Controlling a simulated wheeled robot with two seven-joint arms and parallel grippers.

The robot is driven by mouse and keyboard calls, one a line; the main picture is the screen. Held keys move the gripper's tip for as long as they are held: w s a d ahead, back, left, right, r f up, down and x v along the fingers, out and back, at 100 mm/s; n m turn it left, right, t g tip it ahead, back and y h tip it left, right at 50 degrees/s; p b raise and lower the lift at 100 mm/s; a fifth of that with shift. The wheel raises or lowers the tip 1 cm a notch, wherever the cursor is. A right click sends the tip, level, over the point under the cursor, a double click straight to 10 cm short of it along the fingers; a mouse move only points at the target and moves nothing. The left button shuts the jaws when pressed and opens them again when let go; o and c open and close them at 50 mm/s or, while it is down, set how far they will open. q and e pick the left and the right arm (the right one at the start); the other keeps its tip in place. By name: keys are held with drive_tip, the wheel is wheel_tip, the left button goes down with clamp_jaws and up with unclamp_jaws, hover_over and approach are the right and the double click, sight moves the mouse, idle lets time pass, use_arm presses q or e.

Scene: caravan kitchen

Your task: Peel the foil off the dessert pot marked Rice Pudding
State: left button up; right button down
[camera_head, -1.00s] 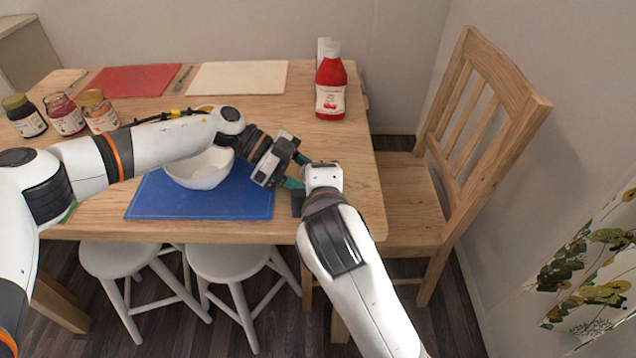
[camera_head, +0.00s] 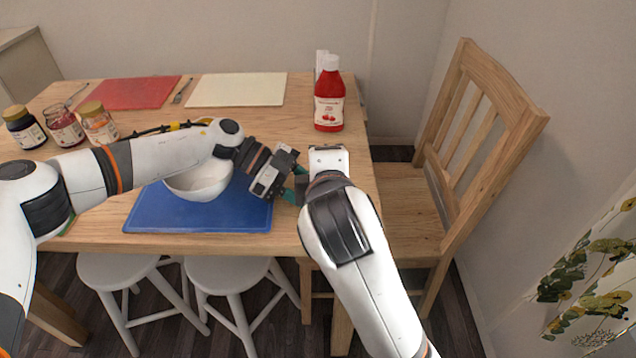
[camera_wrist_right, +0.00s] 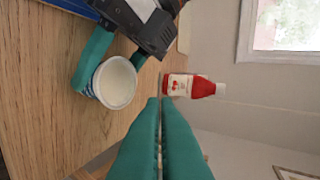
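A small round pot (camera_wrist_right: 115,83) with a pale rim and dark printed side stands out in the right wrist view. Its top shows a creamy white surface; its label cannot be read. My left gripper's (camera_head: 298,186) teal fingers clasp it from both sides, at or just above the table's right part. My right gripper is just right of it in the head view, its fingertips hidden there. In the right wrist view, its teal fingers (camera_wrist_right: 160,105) are pressed together, apart from the pot. A thin sliver, apparently foil seen edge-on (camera_wrist_right: 159,84), sticks out between the tips.
A red sauce bottle (camera_head: 329,98) stands behind my right gripper. A white bowl (camera_head: 200,182) sits on a blue mat (camera_head: 165,216), left of my left gripper. Several jars (camera_head: 98,122) stand at the left. Red (camera_head: 125,93) and cream (camera_head: 237,90) boards lie at the back.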

idle(0.3)
use_arm(q)
drive_tip(key=o, duration=1)
drive_tip(key=shift+a, duration=0.1)
drive_tip(key=shift+v, duration=3.95)
drive_tip(key=x, duration=0.8)
